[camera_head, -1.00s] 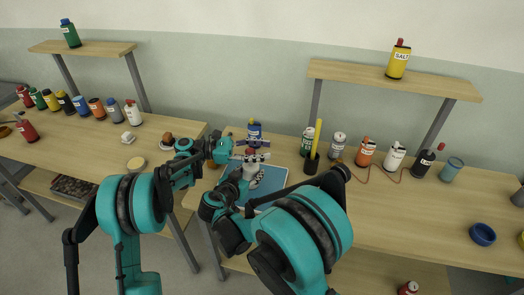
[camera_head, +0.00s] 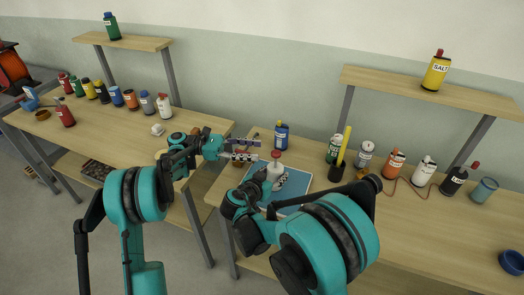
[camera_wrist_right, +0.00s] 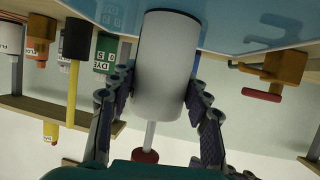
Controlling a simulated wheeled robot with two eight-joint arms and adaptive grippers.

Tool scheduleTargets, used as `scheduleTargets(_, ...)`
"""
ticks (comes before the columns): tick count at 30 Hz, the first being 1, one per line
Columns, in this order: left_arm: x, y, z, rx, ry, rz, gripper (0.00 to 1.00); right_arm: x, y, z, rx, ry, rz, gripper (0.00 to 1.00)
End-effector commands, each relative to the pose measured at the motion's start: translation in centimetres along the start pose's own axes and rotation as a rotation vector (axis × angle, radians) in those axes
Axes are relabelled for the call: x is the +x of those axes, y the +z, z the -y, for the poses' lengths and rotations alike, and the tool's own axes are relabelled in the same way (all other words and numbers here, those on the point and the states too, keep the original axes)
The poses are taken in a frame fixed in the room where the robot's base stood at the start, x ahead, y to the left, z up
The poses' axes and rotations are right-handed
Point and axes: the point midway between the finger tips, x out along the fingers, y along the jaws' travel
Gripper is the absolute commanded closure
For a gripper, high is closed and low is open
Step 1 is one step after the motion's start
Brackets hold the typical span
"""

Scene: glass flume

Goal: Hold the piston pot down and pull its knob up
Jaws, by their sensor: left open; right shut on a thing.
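The piston pot (camera_head: 274,173) is a white cylinder standing on a blue mat (camera_head: 297,186). Its red knob (camera_head: 276,154) is above it. In the right wrist view, where things appear upside down, the pot (camera_wrist_right: 168,62) has a pale rod (camera_wrist_right: 150,134) leading to the red knob (camera_wrist_right: 145,156), with a clear length of rod showing. My right gripper (camera_wrist_right: 160,92) is shut on the pot's body, one finger on each side. My left gripper (camera_head: 259,150) is open and empty, just left of the knob and apart from it.
A blue bottle (camera_head: 281,137) stands just behind the pot. A dark holder with a yellow stick (camera_head: 345,145) and several labelled bottles stand to the right. An orange fitting with a red handle (camera_wrist_right: 278,75) is beside the pot in the wrist view. A gap separates the two tables.

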Motion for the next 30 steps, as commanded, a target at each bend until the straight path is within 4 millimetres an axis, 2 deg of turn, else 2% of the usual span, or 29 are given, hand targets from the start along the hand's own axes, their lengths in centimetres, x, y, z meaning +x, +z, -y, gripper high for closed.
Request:
scheduleTargets(11, -0.1, 0.0, 0.0, 0.0, -0.001, 0.0, 0.54, 0.0, 0.0, 0.0, 0.0, 0.0, 0.0, 0.85)
scheduleTargets(12, -0.1, 0.0, 0.0, 0.0, -0.001, 0.0, 0.54, 0.0, 0.0, 0.0, 0.0, 0.0, -0.001, 0.42)
scheduleTargets(14, -0.1, 0.0, 0.0, 0.0, -0.001, 0.0, 0.54, 0.0, 0.0, 0.0, 0.0, 0.0, 0.0, 0.28)
scheduleTargets(24, -0.1, 0.0, 0.0, 0.0, -0.001, 0.0, 0.54, -0.2, 0.0, 0.0, 0.0, -0.001, 0.0, 0.28)
scheduleTargets(26, -0.1, 0.0, 0.0, 0.0, -0.001, 0.0, 0.54, -0.7, 0.0, 0.0, -0.001, -0.001, 0.0, 0.28)
scheduleTargets(30, -0.1, 0.0, 0.0, 0.0, -0.001, 0.0, 0.54, -2.9, 0.0, 0.1, -0.001, -0.004, 0.0, 0.28)
